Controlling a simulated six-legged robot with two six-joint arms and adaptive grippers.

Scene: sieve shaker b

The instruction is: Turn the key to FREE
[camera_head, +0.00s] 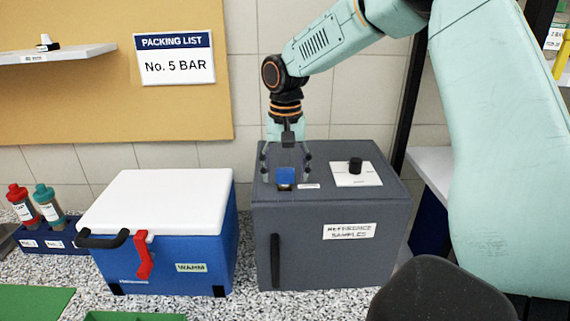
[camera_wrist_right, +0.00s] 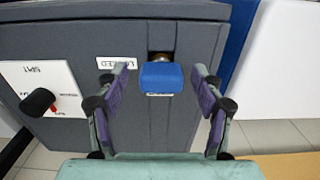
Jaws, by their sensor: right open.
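The key has a blue head (camera_head: 285,175) and stands in a brass lock on top of the grey cabinet (camera_head: 330,250). In the right wrist view the blue key head (camera_wrist_right: 162,77) is between the fingers, with part of the brass lock (camera_wrist_right: 160,57) behind it. A small white label (camera_wrist_right: 118,62) beside it is partly covered by a finger and seems to read LOCKED. My right gripper (camera_head: 286,170) is open around the key, with a gap on each side in the wrist view (camera_wrist_right: 163,85). My left gripper is not in view.
A black knob (camera_head: 355,165) on a white plate (camera_head: 370,175) is on the cabinet top, right of the key. A blue cool box (camera_head: 170,262) with a white lid and red latch stands to the left. Two bottles (camera_head: 45,200) stand at far left.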

